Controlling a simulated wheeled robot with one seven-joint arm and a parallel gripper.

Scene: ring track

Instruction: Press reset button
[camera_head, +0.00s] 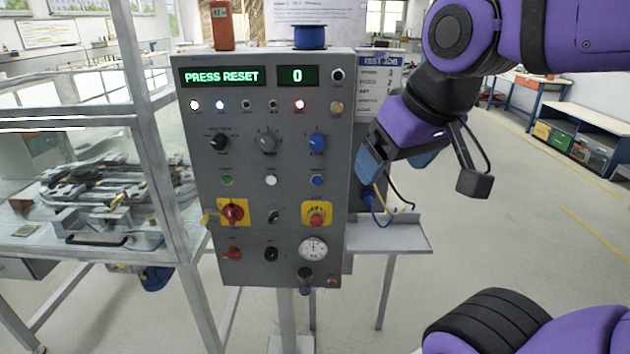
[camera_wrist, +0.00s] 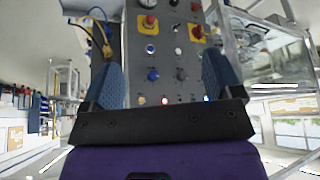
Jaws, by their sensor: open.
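The grey control panel (camera_head: 252,135) stands upright, with a display (camera_head: 222,76) reading "PRESS RESET" and another showing "0". A row of buttons crosses its middle: green (camera_head: 228,180), white (camera_head: 271,180) and blue (camera_head: 316,180). Their labels are too small to read, so I cannot tell which one is reset. My gripper (camera_head: 371,167) is at the panel's right edge in the head view. In the wrist view my gripper (camera_wrist: 163,82) is open and empty, its blue fingers apart, with the inverted panel beyond. The blue button (camera_wrist: 151,49) and white button (camera_wrist: 178,51) show between them.
A red emergency stop (camera_head: 317,215) and a red rotary switch (camera_head: 232,212) sit on yellow plates below the buttons. Several knobs are above. A small shelf (camera_head: 390,236) with cables is right of the panel. A framed machine cell (camera_head: 95,190) stands left. The floor at right is clear.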

